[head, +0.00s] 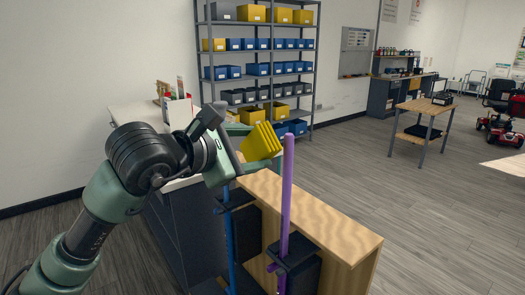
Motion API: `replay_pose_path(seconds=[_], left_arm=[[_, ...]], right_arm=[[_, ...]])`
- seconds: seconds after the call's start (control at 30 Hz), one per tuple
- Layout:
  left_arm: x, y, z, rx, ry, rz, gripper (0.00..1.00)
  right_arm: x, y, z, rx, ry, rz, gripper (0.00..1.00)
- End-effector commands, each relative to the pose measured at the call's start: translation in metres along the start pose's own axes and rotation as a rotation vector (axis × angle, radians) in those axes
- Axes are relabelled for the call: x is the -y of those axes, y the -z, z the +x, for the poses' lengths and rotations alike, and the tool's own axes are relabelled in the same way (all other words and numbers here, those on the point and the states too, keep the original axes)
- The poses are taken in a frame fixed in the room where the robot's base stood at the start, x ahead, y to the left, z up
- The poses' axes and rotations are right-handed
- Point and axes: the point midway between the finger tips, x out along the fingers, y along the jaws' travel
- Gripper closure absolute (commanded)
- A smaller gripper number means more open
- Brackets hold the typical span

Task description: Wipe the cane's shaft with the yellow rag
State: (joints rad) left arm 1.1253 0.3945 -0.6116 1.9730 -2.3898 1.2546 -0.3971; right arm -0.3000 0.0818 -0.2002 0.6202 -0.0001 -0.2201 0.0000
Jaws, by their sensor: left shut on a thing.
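My left gripper (243,148) is shut on the yellow rag (261,142), which looks folded in pleats. The rag is beside the upper end of an upright purple shaft (286,195), just to its left. I cannot tell whether they touch. The purple shaft stands in a black holder (293,258) on the side of a wooden-topped cabinet. A blue shaft (229,235) stands upright to its left, its top hidden behind my gripper. Neither shaft shows a handle, so I cannot tell which is the cane. My right gripper is out of view.
The wooden cabinet top (335,225) is bare. Behind it stands a shelf rack (316,60) with blue and yellow bins. A small wooden table (425,106) and a red scooter (503,130) are at the right. The floor between is free.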

Motion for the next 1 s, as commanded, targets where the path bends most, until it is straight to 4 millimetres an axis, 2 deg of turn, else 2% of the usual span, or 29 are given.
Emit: replay_pose_path(seconds=[0.2,0.67,1.0], left_arm=[[0.000,0.007,-0.015,0.000,-0.002,0.002,0.74],[0.000,0.009,-0.021,0.000,-0.002,0.001,0.74],[0.000,0.019,-0.045,0.000,-0.002,0.001,0.74]], right_arm=[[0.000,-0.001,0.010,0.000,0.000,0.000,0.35],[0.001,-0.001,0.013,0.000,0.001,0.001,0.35],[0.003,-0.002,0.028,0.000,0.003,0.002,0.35]])
